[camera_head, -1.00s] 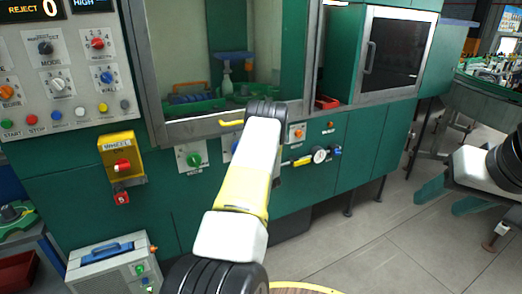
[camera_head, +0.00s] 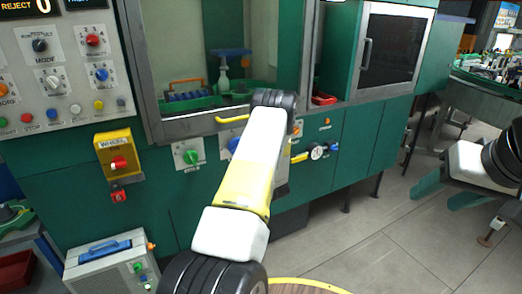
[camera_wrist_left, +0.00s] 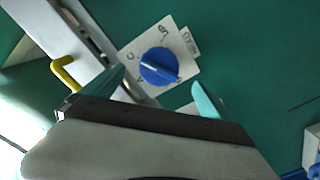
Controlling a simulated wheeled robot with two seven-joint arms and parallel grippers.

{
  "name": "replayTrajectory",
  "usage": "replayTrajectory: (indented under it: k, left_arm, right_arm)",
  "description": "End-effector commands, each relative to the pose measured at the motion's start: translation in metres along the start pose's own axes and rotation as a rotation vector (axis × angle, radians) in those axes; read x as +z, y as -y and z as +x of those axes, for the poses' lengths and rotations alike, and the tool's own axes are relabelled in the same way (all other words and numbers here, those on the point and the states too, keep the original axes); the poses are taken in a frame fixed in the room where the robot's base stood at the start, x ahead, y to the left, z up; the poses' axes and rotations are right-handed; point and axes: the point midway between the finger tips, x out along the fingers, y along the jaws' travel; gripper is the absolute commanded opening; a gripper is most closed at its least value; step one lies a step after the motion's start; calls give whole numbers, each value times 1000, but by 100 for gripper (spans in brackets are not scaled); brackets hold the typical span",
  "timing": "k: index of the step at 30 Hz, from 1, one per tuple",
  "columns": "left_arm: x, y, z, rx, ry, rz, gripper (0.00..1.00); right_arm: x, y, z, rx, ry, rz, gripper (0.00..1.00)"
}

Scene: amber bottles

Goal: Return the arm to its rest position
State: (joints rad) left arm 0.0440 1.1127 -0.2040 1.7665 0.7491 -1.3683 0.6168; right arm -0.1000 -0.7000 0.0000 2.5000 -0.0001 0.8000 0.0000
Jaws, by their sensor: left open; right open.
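My left arm rises from the bottom middle of the head view, and its wrist end hides the left gripper there. In the left wrist view my left gripper (camera_wrist_left: 160,88) shows two teal fingertips standing apart, with nothing between them. Beyond them is a blue knob (camera_wrist_left: 158,66) on a white plate; it is partly hidden by my arm in the head view (camera_head: 233,145). Whether the fingertips touch the panel cannot be told. My right gripper (camera_head: 445,195) is at the right of the head view, its teal fingers apart and empty above the floor.
The green machine (camera_head: 345,140) fills the middle, with a yellow handle (camera_head: 231,119), a green knob (camera_head: 190,156) and a gauge (camera_head: 317,152) around my left arm. A yellow switch box (camera_head: 117,155) is to the left. Grey floor (camera_head: 370,250) is open at lower right.

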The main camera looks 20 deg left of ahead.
Motion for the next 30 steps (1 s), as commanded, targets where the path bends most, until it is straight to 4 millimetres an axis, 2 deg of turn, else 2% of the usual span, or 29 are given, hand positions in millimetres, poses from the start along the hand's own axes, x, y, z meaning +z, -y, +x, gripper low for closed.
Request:
replayTrajectory:
  k: [17,20,24,26,30]
  left_arm:
    - [-1,-4,-4,-1,9,-3,97]
    - [-6,-23,-2,-5,56,-13,97]
    - [-19,-73,-9,-9,209,-21,97]
    - [-27,-98,-18,-2,293,-17,97]
    - [-48,-151,-52,34,490,17,97]
  right_arm:
    - [0,0,0,0,0,0,53]
    - [0,0,0,0,0,0,53]
    - [0,0,0,0,0,0,53]
    - [0,0,0,0,0,0,53]
    - [0,0,0,0,0,0,53]
